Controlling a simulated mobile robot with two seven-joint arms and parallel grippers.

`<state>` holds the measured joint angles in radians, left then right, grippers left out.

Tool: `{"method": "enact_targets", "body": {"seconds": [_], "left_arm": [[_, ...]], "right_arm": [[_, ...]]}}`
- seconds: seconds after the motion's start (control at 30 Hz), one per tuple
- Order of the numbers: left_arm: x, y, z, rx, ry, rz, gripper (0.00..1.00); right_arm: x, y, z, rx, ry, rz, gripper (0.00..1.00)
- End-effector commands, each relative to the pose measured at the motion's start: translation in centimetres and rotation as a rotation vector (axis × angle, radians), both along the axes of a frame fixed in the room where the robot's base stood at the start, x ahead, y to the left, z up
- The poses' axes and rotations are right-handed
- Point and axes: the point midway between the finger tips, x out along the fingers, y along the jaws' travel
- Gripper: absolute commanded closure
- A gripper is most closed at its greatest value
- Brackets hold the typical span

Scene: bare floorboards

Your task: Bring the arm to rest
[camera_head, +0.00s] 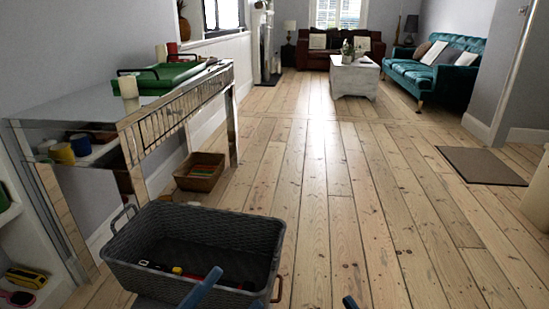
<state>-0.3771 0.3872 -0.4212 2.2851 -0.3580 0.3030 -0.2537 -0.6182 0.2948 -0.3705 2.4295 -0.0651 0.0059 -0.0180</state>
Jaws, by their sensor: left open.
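My left gripper (228,294) shows only in part at the bottom edge of the head view, as blue finger parts. It is open, with nothing seen between the fingers. It is in front of the near rim of a dark grey woven basket (135,252), overlapping that rim in the picture; I cannot tell whether they touch. Most of the left arm is out of the picture. A small blue tip shows farther right at the bottom edge; I cannot tell which part of me it is. I cannot make out a right gripper.
The basket holds several small items. A mirrored console table (75,110) stands at left, with a green tray (165,77) and candle (129,91) on top. A small brown basket (200,172) is beyond. Open floorboards (340,200) lie ahead and right, with a doormat (482,165).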

Motion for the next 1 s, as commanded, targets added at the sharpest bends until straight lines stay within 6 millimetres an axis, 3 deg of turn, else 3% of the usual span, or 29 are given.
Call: {"method": "enact_targets", "body": {"seconds": [0.23, 0.3, 0.53, 1.0], "left_arm": [[-1.5, 2.7, -3.6, -0.467, 0.611, -0.005, 0.42], [-1.1, 2.8, -1.8, -0.464, 0.637, 0.008, 0.42], [-0.4, 3.2, -0.2, -0.435, 0.723, 0.066, 0.42], [-0.2, 5.4, 4.9, -0.366, 1.024, 0.256, 0.42]], "right_arm": [[-0.1, 0.3, -0.3, 0.033, -0.019, 0.018, 0.61], [0.1, 0.2, 1.5, 0.024, 0.008, 0.01, 0.61], [0.8, -0.3, 3.1, -0.009, 0.108, -0.018, 0.61], [1.0, -2.5, 8.3, -0.1, 0.443, -0.107, 0.61]]}}
